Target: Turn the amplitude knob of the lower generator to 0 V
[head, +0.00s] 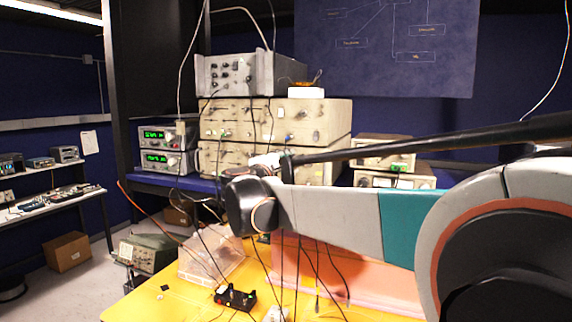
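Two beige instruments with knobs and cables on their fronts are stacked in the middle of the head view: an upper one (325,110) and a lower one (325,150). At left, two smaller grey units with green displays are also stacked, an upper one (151,144) and a lower one (149,169). I cannot tell which stack holds the lower generator, and no knob setting is readable. My arm reaches in from the right across the lower beige unit and hides part of its front. The end of my arm is small and cluttered near that front; its fingers cannot be made out.
A grey instrument (235,73) stands on the beige stack. Two more units (380,155) stand to the right, partly behind my arm. A yellow table (150,300) holds a clear box (205,262) and a black device (236,298). Loose cables hang in front.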

